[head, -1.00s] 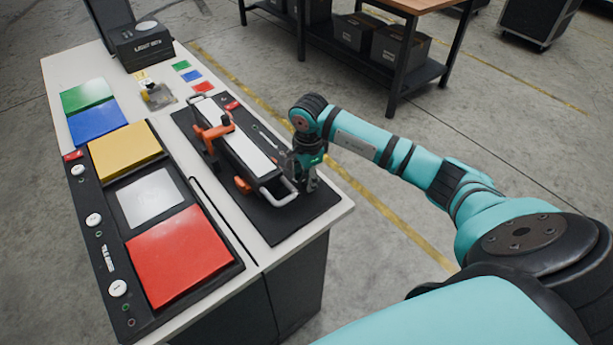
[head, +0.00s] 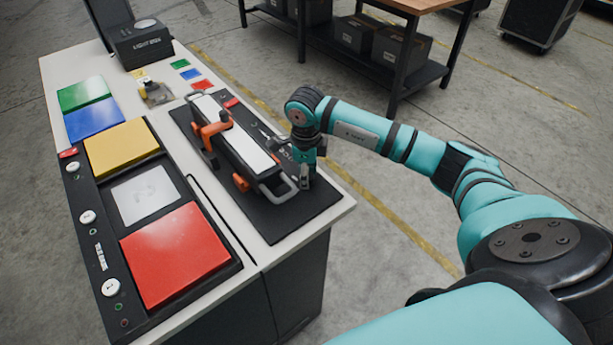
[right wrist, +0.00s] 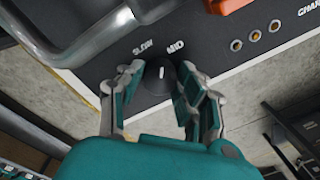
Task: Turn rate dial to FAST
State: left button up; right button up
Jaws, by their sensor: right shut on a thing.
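The rate dial (right wrist: 157,76) is a small black knob with a white pointer line, seen in the right wrist view on a black panel (right wrist: 100,62). The printed words SLOW (right wrist: 143,47) and MID (right wrist: 175,46) stand beyond it. The pointer line points up the picture, roughly between these words. I cannot see the word FAST. My right gripper (right wrist: 158,88) has a finger on each side of the knob and is shut on it. In the head view my right gripper (head: 304,178) is at the panel's near right end and hides the dial. My left gripper is not in view.
A long white-topped unit (head: 243,146) with orange clamps and a grey bar handle (head: 279,190) lies close beside my right gripper. Left of it are coloured pads, such as the red pad (head: 175,254).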

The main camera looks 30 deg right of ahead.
jog(key=m+b, duration=0.1)
jog(key=m, duration=0.2)
jog(key=shift+m, duration=0.4)
jog(key=m, duration=0.4)
jog(key=shift+w+m+b, duration=0.1)
jog(key=shift+m+b, duration=0.2)
jog(key=m, duration=0.4)
jog(key=shift+d+g, duration=0.1)
jog(key=shift+g, duration=0.2)
jog(key=shift+r+m, duration=0.1)
jog(key=shift+m, duration=2.1)
jog(key=o, duration=1.1)
jog(key=shift+o, duration=0.2)
notch_tip(320, 180, up, 12)
jog(key=shift+w+a, duration=0.25)
